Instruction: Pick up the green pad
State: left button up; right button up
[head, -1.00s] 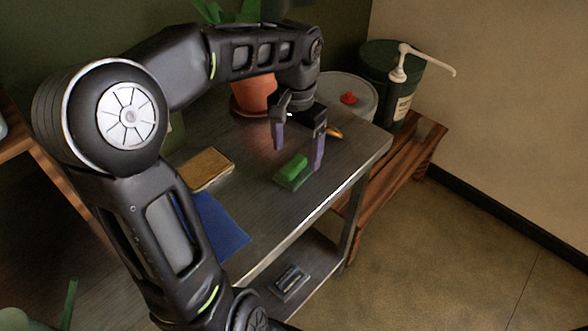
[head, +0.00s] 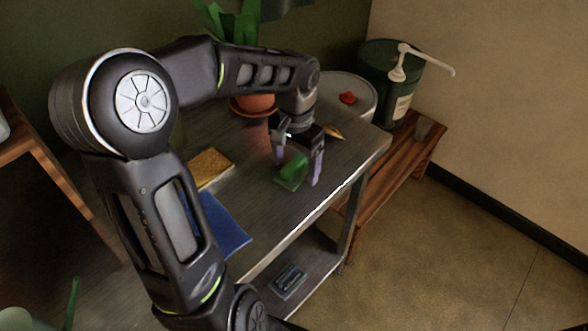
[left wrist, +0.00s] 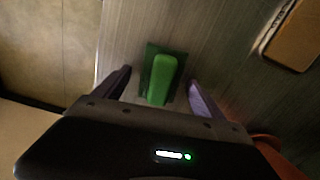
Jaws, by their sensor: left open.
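The green pad (head: 292,172) lies on the grey metal table (head: 262,206), near its right edge. In the left wrist view the pad (left wrist: 162,78) shows a bright green raised part on a darker green base. My left gripper (head: 297,177) points down at the pad with its two purple-tipped fingers apart. In the left wrist view the fingers of the left gripper (left wrist: 158,85) stand on either side of the pad's near end, with gaps on both sides. The gripper holds nothing. My right gripper is not in view.
A yellow-brown sponge (head: 211,167) and a blue cloth or sheet (head: 222,226) lie to the left on the table. A terracotta pot (head: 253,104) stands behind.

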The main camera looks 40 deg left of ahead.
pick_arm(q)
jog(key=shift+c, duration=0.3)
jog(key=c, duration=1.4)
